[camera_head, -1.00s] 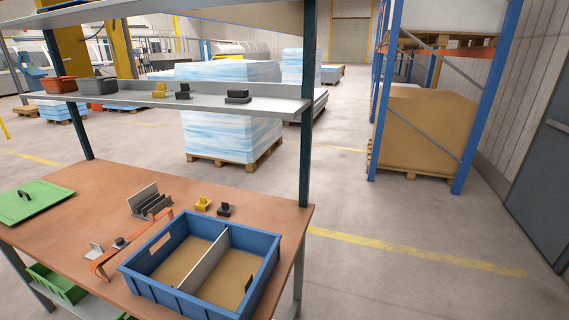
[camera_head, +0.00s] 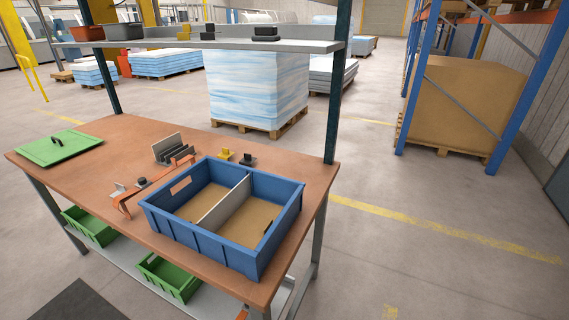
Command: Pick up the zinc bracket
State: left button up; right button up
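A small light-grey angled piece (camera_head: 118,189), which looks like the zinc bracket, lies on the brown-topped workbench (camera_head: 100,205) left of the blue box. It is small, and an orange bent strip (camera_head: 150,183) passes close beside it. Larger grey upright plates (camera_head: 167,149) stand in a dark holder behind the strip; I cannot tell whether any of them is a zinc bracket. The blue box (camera_head: 200,243) has a grey divider and two compartments with brown floors. Neither of my grippers is in view.
A small black part (camera_head: 142,182) sits beside the strip. Yellow (camera_head: 225,154) and black (camera_head: 247,158) parts stand behind the box. A green lid (camera_head: 58,147) lies at the left. A shelf (camera_head: 190,44) spans above the bench between dark posts. Green bins (camera_head: 168,277) sit below.

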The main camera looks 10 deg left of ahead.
aim_at(120, 188)
jog(key=j+u, duration=0.1)
jog(key=u, duration=0.35)
jog(key=j+u, duration=0.1)
jog(key=u, duration=0.35)
jog(key=j+u, duration=0.1)
jog(key=u, duration=0.35)
jog(key=z, duration=0.45)
